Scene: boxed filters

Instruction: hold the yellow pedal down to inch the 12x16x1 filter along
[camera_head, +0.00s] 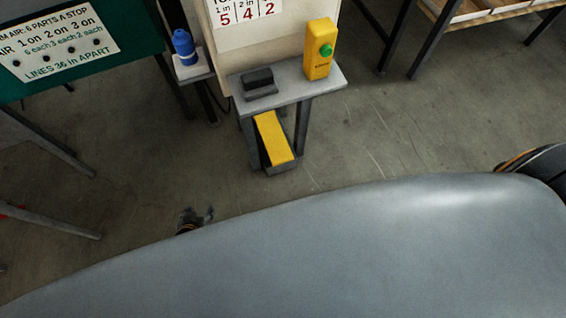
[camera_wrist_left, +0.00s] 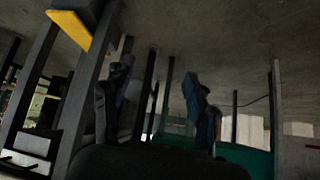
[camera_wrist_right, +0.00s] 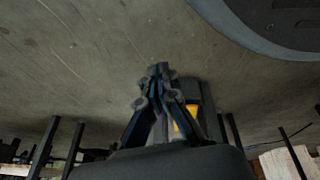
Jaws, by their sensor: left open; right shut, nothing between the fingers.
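The yellow pedal (camera_head: 273,138) slopes on a dark base near the floor, under the small grey table. It also shows at the upper left of the left wrist view (camera_wrist_left: 72,28) and partly behind my right fingers in the right wrist view (camera_wrist_right: 186,118). My left gripper (camera_head: 196,217) is open and empty, low and to the left of the pedal, apart from it. In the left wrist view its two fingers (camera_wrist_left: 157,95) stand wide apart. I cannot make out a 12x16x1 filter.
The small grey table (camera_head: 290,88) carries a yellow box with a green button (camera_head: 319,50) and a dark block (camera_head: 259,82). A blue bottle-like object (camera_head: 185,47) stands on a stand to its left. Table legs stand at left and right. Open floor lies right of the pedal.

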